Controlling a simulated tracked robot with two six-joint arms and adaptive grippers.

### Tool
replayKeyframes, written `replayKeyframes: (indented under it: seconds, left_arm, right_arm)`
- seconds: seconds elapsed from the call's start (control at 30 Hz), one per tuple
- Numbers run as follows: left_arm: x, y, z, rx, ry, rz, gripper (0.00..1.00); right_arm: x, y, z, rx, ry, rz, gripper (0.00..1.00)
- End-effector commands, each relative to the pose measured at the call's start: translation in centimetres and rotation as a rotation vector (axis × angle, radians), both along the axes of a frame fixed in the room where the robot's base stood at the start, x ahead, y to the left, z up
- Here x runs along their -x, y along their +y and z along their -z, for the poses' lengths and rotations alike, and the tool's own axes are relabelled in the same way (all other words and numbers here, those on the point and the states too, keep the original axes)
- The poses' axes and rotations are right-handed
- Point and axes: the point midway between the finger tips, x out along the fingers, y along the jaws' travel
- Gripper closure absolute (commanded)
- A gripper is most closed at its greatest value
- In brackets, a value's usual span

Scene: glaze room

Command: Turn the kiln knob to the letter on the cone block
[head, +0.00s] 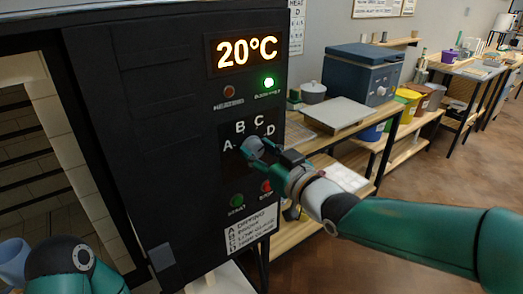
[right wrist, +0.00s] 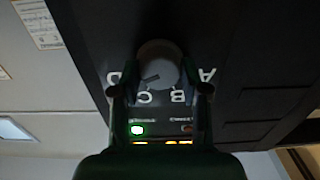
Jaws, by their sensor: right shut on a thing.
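The kiln knob (head: 251,147) is a grey round knob on the dark kiln panel, with the letters A, B, C and D arched over it. My right gripper (head: 262,150) is shut on the knob. In the right wrist view, the knob (right wrist: 158,62) sits between the fingertips of the right gripper (right wrist: 161,88). A dark pointer line on it leans toward the C and D side; I cannot tell exactly which letter it meets. No cone block can be made out. My left arm shows at the lower left; its gripper is out of view.
The display (head: 247,50) reads 20°C, with a lit green lamp (head: 268,82) below it. Green (head: 237,200) and red (head: 266,187) buttons and a letter legend (head: 252,229) lie below the knob. A shelf table (head: 340,116) stands to the right.

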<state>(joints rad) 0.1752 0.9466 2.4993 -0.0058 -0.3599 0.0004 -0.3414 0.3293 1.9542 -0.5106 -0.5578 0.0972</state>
Motion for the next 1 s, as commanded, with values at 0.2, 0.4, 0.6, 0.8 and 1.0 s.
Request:
replayKeyframes:
  seconds: [0.2, 0.4, 0.6, 0.8, 1.0]
  left_arm:
    - [0.0, 0.0, 0.5, 0.000, -0.001, -0.001, 0.60]
    - [0.0, 0.0, 1.9, 0.000, 0.000, -0.002, 0.60]
    - [0.0, 0.0, 4.3, 0.000, 0.000, -0.002, 0.60]
    - [0.0, 0.0, 6.5, 0.000, 0.000, -0.002, 0.60]
    - [0.0, 0.0, 8.2, 0.000, 0.000, -0.002, 0.60]
  right_arm:
    - [-0.3, 0.0, -0.1, 0.005, -0.011, 0.015, 0.90]
    - [-0.3, 0.2, 0.0, 0.061, -0.058, 0.015, 0.90]
    - [-0.2, 0.3, 0.2, 0.171, -0.139, 0.014, 0.90]
    - [-0.2, 0.4, 0.2, 0.308, -0.240, 0.014, 0.90]
    - [-0.1, 0.5, 0.1, 0.440, -0.335, 0.013, 0.90]
